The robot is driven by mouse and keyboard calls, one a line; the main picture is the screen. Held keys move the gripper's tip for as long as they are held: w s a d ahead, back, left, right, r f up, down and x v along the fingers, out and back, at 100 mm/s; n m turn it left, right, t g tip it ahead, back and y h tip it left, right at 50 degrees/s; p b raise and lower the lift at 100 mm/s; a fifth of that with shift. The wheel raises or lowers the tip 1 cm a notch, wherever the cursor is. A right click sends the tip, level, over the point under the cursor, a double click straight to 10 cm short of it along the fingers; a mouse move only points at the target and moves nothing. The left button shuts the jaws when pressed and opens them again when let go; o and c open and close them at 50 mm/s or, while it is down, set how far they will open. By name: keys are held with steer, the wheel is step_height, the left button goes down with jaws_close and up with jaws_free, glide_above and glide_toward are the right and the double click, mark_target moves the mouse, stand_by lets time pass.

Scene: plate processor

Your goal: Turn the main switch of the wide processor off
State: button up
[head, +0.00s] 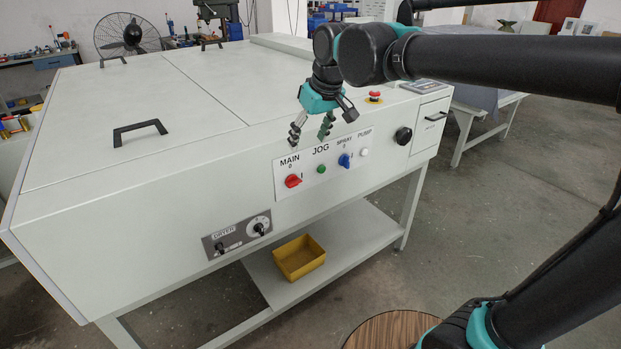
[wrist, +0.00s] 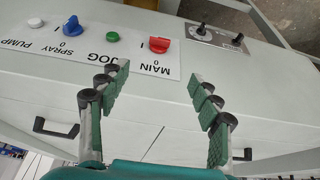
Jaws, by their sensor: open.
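The wide processor (head: 110,205) is a large white machine with a sloping front panel. Its red MAIN switch (head: 292,181) sits at the left of the white label plate, with 0 marked above it and I to its right. The knob looks turned towards the I. The wrist view shows the same red switch (wrist: 159,44) upside down, beyond the fingertips. My gripper (head: 309,136) is open and empty, above the panel's upper edge and apart from the switch. In the wrist view, the gripper's fingers (wrist: 160,78) are spread wide with nothing between them.
Beside MAIN are a green JOG button (head: 321,169), a blue SPRAY switch (head: 344,160) and a white PUMP button (head: 364,152). A red emergency stop (head: 375,96) stands on top. DRYER knobs (head: 259,228) are lower left. A yellow bin (head: 299,258) sits on the shelf below.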

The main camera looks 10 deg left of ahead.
mark_target(295, 182)
steer(key=x, duration=1.7)
steer(key=shift+f, duration=0.1)
steer(key=c, duration=1.2)
